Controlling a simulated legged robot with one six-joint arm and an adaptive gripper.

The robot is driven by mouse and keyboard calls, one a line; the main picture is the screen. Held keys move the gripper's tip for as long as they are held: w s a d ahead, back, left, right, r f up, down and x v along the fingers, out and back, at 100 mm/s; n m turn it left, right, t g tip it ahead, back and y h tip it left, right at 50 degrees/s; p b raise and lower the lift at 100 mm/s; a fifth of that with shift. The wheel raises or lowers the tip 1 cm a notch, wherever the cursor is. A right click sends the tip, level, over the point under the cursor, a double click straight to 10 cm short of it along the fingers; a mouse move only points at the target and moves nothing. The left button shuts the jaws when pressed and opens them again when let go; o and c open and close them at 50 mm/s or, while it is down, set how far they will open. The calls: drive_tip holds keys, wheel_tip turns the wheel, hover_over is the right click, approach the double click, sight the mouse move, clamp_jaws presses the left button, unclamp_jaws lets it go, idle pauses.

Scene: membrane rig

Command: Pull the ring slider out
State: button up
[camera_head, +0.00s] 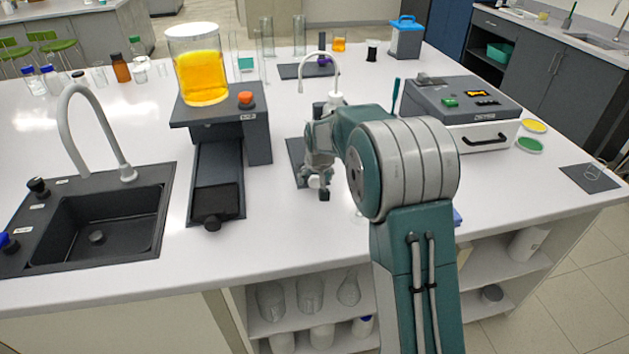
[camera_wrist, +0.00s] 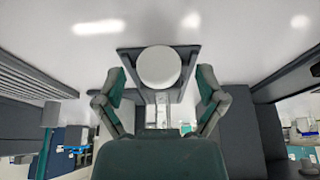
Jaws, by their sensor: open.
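In the wrist view, a white round disc (camera_wrist: 160,67) sits over a dark square plate (camera_wrist: 126,56) with pale narrow rails below it. My gripper (camera_wrist: 160,82) is open, with one teal-padded finger on each side of the disc and a gap on both sides. In the head view, my gripper (camera_head: 319,182) points down over a dark base plate (camera_head: 295,152) mid-counter; my own arm hides much of this spot. A white curved tube (camera_head: 336,67) rises just behind it. I cannot make out for certain which part is the ring slider.
Left of my gripper, a dark stand (camera_head: 258,140) bears a beaker of orange liquid (camera_head: 202,78), with a dark tray (camera_head: 217,170) in front. A sink (camera_head: 95,230) is farther left. A grey device (camera_head: 465,105) stands right. The front-right counter is mostly clear.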

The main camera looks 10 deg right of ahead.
drive_tip(key=v, duration=1.1)
drive_tip(key=s+r, duration=0.4)
drive_tip(key=s, duration=0.5)
drive_tip(key=s+r, duration=0.4)
drive_tip(key=s, duration=0.5)
drive_tip(key=s+f+t, duration=0.1)
drive_tip(key=s+f, duration=0.2)
drive_tip(key=s, duration=1.3)
drive_tip(key=shift+s, duration=0.4)
